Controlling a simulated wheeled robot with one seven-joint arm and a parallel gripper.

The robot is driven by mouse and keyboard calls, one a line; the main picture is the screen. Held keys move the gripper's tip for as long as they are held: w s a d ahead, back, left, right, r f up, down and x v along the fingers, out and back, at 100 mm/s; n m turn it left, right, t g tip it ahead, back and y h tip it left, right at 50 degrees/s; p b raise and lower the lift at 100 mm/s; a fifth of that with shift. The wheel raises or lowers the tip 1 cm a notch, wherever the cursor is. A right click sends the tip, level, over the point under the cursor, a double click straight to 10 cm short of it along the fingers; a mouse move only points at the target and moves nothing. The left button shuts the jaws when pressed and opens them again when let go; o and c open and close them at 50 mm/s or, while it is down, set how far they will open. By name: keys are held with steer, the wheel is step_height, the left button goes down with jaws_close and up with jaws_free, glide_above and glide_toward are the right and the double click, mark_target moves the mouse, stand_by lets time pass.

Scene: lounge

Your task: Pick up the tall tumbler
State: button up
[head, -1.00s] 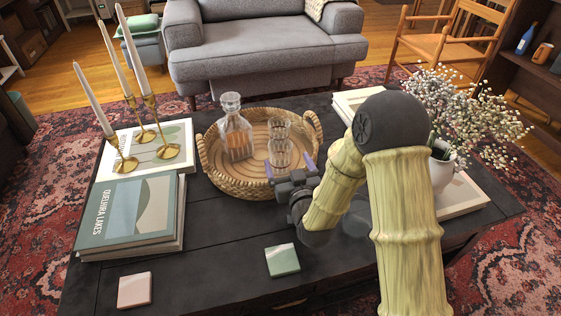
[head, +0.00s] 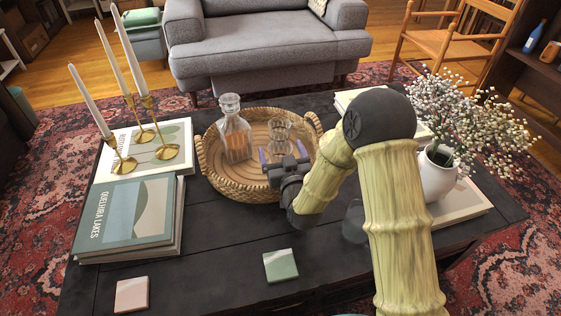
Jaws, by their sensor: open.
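A clear tall tumbler (head: 280,129) stands upright in the round wicker tray (head: 240,188), to the right of the glass decanter (head: 235,136). Its upper part shows; my gripper hides its lower part. My gripper (head: 281,151) is open, with its two purple-tipped fingers reaching over the tray's near side. The fingers appear left and right of the tumbler's lower part in the picture. I cannot tell whether the glass is between them in depth or touched. Another clear glass (head: 354,222) stands on the dark table, partly hidden behind my arm.
Brass candlesticks (head: 146,137) with tall white candles and stacked books (head: 125,212) fill the table's left side. A white vase of flowers (head: 437,178) stands at right, beyond my arm. Green (head: 281,266) and pink (head: 132,295) coasters lie at the front. Bare table (head: 205,265) shows before the tray.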

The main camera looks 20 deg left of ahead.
steer(key=c, duration=1.6)
steer(key=shift+o, duration=0.2)
step_height(320, 180, up, 10)
steer(key=p, duration=0.4)
steer(key=shift+p, duration=0.3)
